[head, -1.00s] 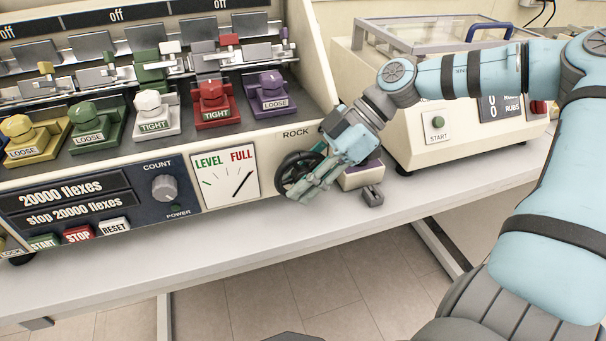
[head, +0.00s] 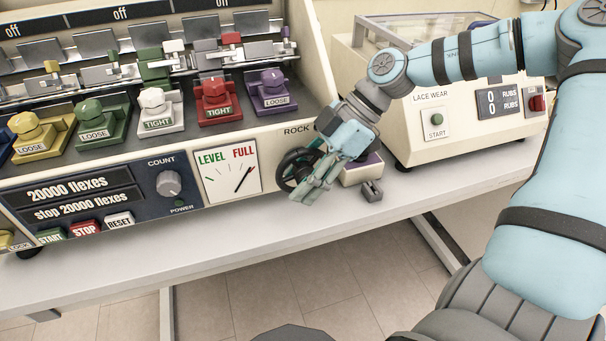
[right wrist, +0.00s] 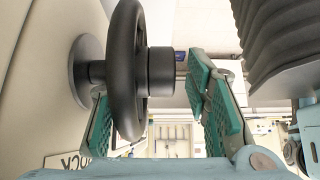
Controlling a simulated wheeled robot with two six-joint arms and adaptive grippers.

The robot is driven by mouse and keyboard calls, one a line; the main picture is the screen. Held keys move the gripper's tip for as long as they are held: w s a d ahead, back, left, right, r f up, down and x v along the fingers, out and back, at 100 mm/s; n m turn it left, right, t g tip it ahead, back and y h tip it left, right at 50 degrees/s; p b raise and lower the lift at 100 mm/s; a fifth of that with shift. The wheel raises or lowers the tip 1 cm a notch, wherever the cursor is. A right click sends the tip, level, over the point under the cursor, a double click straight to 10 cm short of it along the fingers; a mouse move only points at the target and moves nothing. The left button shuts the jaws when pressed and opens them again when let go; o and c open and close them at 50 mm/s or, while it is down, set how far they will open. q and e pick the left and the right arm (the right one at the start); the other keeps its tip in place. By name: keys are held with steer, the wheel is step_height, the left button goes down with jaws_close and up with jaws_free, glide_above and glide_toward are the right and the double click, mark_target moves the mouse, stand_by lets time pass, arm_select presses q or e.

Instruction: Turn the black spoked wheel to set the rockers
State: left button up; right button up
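The black spoked wheel (head: 290,171) is on the front of the flexing machine, at its right end beside the gauge (head: 227,171). In the right wrist view the wheel (right wrist: 126,70) shows edge-on with its round hub. My right gripper (head: 312,180) is at the wheel's right side and hides part of it. In the right wrist view its green-padded fingers (right wrist: 155,110) are spread, one on each side of the rim. The right finger is clear of the rim; I cannot tell whether the left one touches it. The gauge needle points up and right, below FULL. My left gripper is not in view.
Coloured clamps (head: 157,107) with LOOSE and TIGHT labels line the machine above the COUNT knob (head: 168,184). A small box (head: 361,170) and a grey block (head: 372,190) lie close to my right gripper. The lace wear machine (head: 425,150) stands behind. The table front (head: 250,225) is clear.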

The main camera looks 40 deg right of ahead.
steer(key=shift+r, duration=0.1)
steer(key=v, duration=1.2)
